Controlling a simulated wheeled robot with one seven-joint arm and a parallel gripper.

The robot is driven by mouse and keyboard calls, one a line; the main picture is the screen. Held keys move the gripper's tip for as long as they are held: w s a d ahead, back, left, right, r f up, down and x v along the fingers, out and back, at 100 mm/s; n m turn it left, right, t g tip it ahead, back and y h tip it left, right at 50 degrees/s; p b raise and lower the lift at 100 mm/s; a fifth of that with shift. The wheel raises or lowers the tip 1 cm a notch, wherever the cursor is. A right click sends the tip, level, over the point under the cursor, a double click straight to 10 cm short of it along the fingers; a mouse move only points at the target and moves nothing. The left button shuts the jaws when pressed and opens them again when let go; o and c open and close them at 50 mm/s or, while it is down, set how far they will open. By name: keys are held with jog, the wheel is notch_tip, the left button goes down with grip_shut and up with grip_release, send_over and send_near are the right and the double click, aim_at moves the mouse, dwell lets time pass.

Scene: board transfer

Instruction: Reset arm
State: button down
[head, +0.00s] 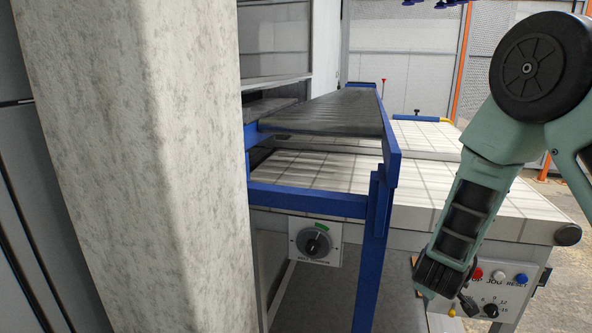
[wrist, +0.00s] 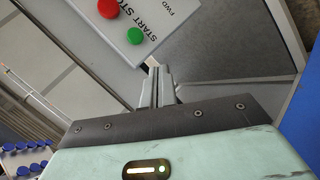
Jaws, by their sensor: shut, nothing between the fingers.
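My gripper (wrist: 158,85) shows in the wrist view with its two narrow pale fingers together and nothing between them. In the head view my teal and black arm hangs down on the right, in front of a machine with a tiled top. Its lower end is beside a panel with buttons; the fingers cannot be made out there. In the wrist view a white panel (wrist: 150,15) with a red button (wrist: 107,8) and a green button (wrist: 134,36) lies beyond the fingertips, and I see no contact.
A blue frame (head: 375,240) carrying a dark conveyor (head: 325,112) stands in the middle of the head view. The tiled table (head: 340,172) is behind it. A button panel (head: 505,277) is low on the right. A large pale grey column (head: 150,170) blocks the left.

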jog(key=s+a+r+m+g+y, duration=0.1)
jog(key=s+r+m+g+y, duration=0.25)
jog(key=s+r, duration=0.45)
jog(key=s+a+r+m+g+y, duration=0.1)
jog(key=s+r+m+g+y, duration=0.2)
jog(key=s, duration=0.9)
jog(key=s+a+r+n+g+p, duration=0.1)
jog(key=s+a+r+n+p, duration=0.2)
jog(key=a, duration=0.6)
jog(key=s+a+r+n+g+p, duration=0.1)
jog(key=s+a+r+n+p, duration=0.2)
jog(key=s+a+r+p, duration=0.5)
notch_tip(320, 180, up, 2)
jog(key=shift+s+a+n, duration=0.35)
jog(key=shift+s+a, duration=0.05)
jog(key=shift+s, duration=0.55)
